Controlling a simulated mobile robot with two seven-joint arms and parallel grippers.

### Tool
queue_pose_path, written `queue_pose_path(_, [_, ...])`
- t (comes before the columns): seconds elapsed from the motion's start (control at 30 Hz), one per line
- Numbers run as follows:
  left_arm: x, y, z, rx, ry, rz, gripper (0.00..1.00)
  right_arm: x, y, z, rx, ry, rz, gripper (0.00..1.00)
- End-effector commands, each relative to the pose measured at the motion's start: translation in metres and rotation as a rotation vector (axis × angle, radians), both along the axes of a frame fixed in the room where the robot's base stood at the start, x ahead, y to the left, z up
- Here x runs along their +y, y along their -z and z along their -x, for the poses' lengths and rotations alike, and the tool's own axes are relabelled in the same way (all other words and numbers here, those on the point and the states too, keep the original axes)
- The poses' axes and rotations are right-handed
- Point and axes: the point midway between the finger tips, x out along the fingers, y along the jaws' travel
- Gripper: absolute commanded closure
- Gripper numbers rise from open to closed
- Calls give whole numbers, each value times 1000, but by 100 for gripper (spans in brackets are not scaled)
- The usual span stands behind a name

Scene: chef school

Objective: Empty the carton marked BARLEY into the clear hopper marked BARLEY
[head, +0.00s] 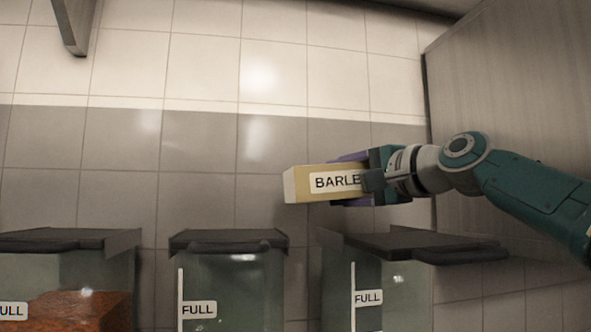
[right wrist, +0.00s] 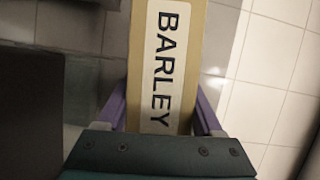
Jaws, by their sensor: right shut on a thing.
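My right gripper (head: 350,181) is shut on the tan carton marked BARLEY (head: 300,184), with a purple finger on either side. The carton lies on its side, its pale end pointing left, held above the hoppers. Its label (right wrist: 166,65) reads in full in the right wrist view. I cannot tell whether its end is open. Below stand a middle clear hopper (head: 228,290) and a right clear hopper (head: 395,292); no contents show in their visible upper parts. Their visible labels read FULL; no BARLEY name shows on any hopper. My left gripper is out of view.
A left clear hopper (head: 60,265) holds reddish-brown contents. Dark lids (head: 70,238) top the hoppers; whether any is open is unclear. A tiled wall (head: 200,150) stands behind, and a grey panel (head: 510,90) at right. The space left of the carton is free.

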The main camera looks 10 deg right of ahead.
Motion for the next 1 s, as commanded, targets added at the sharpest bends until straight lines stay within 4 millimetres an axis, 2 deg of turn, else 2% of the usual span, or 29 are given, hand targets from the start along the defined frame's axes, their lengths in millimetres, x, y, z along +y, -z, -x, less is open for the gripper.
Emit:
queue_pose_path(0.03, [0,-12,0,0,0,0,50,0,-5,4,1,-1,11,100])
queue_pose_path(0.1, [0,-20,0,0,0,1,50,0,-6,10,0,-1,24,100])
queue_pose_path(0.53, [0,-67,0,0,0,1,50,1,-9,48,-2,-1,129,100])
queue_pose_path(1.0, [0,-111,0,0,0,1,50,-1,-9,99,-3,0,139,100])
